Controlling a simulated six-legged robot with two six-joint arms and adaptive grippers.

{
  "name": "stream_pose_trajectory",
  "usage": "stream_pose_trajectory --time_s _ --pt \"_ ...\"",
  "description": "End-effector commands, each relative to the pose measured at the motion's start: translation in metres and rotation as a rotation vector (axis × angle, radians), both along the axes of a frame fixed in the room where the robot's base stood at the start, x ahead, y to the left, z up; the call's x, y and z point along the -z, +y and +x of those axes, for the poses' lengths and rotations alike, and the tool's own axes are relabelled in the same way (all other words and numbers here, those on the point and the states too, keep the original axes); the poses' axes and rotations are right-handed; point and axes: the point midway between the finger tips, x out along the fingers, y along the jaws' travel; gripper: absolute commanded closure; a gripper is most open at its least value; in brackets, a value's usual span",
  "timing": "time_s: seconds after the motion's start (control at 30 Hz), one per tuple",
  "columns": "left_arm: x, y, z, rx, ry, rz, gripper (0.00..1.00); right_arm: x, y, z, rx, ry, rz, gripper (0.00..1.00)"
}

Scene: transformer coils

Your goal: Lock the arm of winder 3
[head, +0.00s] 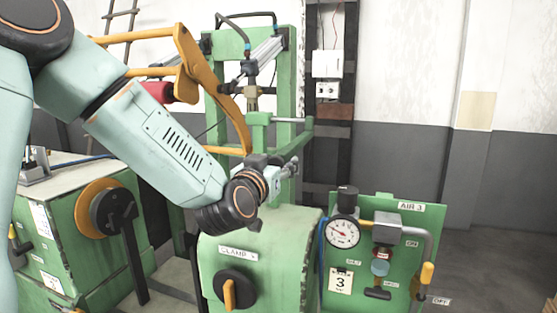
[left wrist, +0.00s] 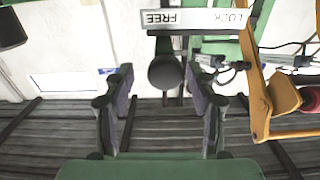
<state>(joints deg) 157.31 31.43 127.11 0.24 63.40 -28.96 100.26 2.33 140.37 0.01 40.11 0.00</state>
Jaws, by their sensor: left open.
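Winder 3 is the green machine (head: 262,235) with a CLAMP label and an orange-handled knob (head: 230,290) on its front. My left gripper (head: 288,168) is at the machine's upright, above the rounded body. In the left wrist view my left gripper (left wrist: 160,92) is open, its two fingers apart. A dark round knob (left wrist: 165,72) shows between the fingertips, with gaps on both sides. Behind it is a white plate (left wrist: 205,19) reading FREE and LOCK upside down; the knob lines up with the FREE end. In the head view the knob is hidden by my gripper. My right gripper is not in view.
A curved orange arm (head: 232,105) stands close behind my left arm; it also shows at right in the wrist view (left wrist: 256,90). The AIR 3 panel (head: 400,240) with a gauge (head: 342,233) is at right. Another green winder (head: 70,230) stands at left.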

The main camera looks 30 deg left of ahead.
Motion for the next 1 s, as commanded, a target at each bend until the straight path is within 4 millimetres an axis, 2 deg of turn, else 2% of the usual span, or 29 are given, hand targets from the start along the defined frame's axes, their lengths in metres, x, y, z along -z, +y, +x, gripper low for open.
stream_pose_trajectory --time_s 0.17,0.47,1.0 --pt "-0.0002 0.0025 0.0114 0.000 0.000 0.000 0.43 -0.0025 0.0001 0.0000 -0.001 0.000 0.000 0.59" --pt "0.0003 0.0028 0.0127 0.001 0.001 -0.001 0.44 -0.0023 0.0001 0.0000 -0.001 0.000 0.000 0.59" --pt "0.0007 0.0028 0.0123 0.001 0.001 -0.002 0.90 -0.0023 0.0001 0.0000 -0.001 0.000 0.000 0.59"
